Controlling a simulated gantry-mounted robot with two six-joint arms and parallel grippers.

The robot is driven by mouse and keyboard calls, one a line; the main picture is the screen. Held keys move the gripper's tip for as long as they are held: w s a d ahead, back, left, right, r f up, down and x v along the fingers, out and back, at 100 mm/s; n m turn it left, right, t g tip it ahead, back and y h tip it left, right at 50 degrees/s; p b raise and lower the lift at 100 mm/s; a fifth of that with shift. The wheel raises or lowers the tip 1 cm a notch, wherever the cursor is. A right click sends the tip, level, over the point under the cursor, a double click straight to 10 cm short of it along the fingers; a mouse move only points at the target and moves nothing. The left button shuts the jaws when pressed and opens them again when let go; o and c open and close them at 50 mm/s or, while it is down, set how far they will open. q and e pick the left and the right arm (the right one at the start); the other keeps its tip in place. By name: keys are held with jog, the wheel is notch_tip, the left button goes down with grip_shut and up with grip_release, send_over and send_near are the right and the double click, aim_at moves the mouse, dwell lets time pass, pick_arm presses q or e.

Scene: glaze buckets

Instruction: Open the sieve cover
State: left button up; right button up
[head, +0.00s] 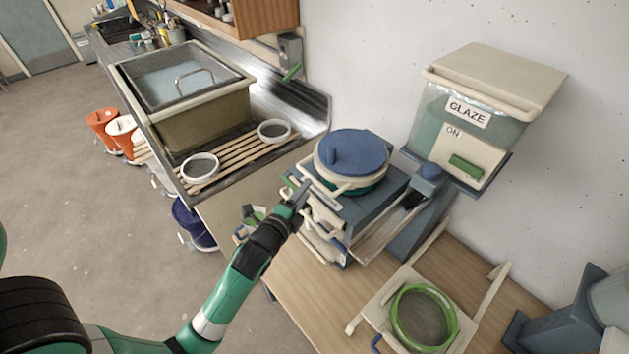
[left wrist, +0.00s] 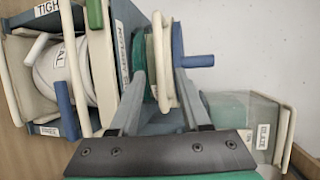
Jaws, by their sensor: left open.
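A round blue cover (head: 350,153) with an upright knob lies on a cream ring (head: 377,181) with a green band below, on top of a blue-grey stacked unit. I take this to be the sieve cover; it looks closed. In the left wrist view the blue cover (left wrist: 178,60) is edge-on, beside the cream ring (left wrist: 160,65). My left gripper (head: 299,191) is open at the near left side of the ring, by a cream handle bar (head: 322,193). In the left wrist view my left gripper's fingers (left wrist: 160,78) lie apart on either side of the ring's edge; contact is unclear. My right gripper is out of view.
A glaze dispenser (head: 470,125) hangs on the wall to the right. A green-rimmed round sieve (head: 423,318) lies in a cream frame on the wooden table. A large basin (head: 205,112) stands at the left on the steel counter, with slatted wood before it.

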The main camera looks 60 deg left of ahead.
aim_at(315, 180)
pick_arm(q)
jog(key=x, duration=0.6)
jog(key=shift+a+b, duration=0.1)
jog(key=shift+b, duration=0.2)
grip_shut()
dwell(1.0)
